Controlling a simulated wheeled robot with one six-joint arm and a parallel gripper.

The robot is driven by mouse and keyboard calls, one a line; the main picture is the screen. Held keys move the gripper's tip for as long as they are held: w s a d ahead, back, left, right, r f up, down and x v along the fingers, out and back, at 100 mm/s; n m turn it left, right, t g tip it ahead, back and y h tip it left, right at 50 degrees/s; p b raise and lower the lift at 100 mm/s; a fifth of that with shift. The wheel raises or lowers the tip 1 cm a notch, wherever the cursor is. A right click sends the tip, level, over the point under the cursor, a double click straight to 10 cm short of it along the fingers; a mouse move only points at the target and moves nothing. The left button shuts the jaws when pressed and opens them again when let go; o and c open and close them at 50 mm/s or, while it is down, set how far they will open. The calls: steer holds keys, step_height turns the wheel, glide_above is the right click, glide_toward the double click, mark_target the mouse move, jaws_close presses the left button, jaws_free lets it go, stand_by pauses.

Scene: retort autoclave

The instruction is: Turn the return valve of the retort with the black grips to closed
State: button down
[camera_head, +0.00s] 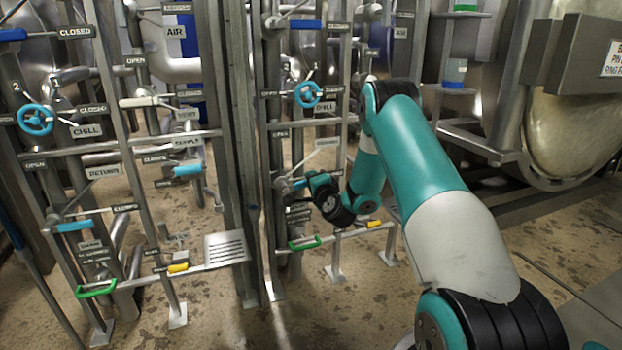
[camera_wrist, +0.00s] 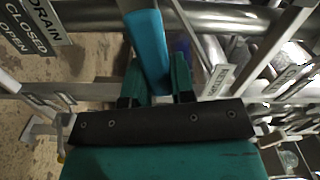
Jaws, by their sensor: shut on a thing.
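My gripper (camera_head: 305,184) is at the middle pipe rack, low down, near its upright post. In the wrist view my gripper (camera_wrist: 158,80) has its two teal fingers on either side of a blue lever handle (camera_wrist: 147,45) and is shut on it. The handle runs from the top edge down between the fingers, and its lower end is partly hidden by them. A return label (camera_wrist: 218,80) shows just right of the fingers. In the head view the handle is mostly hidden by my gripper. I cannot make out black grips or the valve's position.
A drain label with closed and open plates (camera_wrist: 35,30) is at upper left in the wrist view. A blue handwheel (camera_head: 308,94) is above my gripper, and a green handle (camera_head: 304,243) is below. Another rack with blue levers (camera_head: 74,227) stands left.

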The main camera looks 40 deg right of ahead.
steer(key=shift+f+m, duration=1.1)
steer(key=shift+m, duration=0.1)
steer(key=c, duration=1)
jaws_free()
steer(key=shift+o, duration=0.2)
steer(key=b+v, duration=1.2)
steer(key=b, duration=0.2)
steer(key=shift+r, duration=0.1)
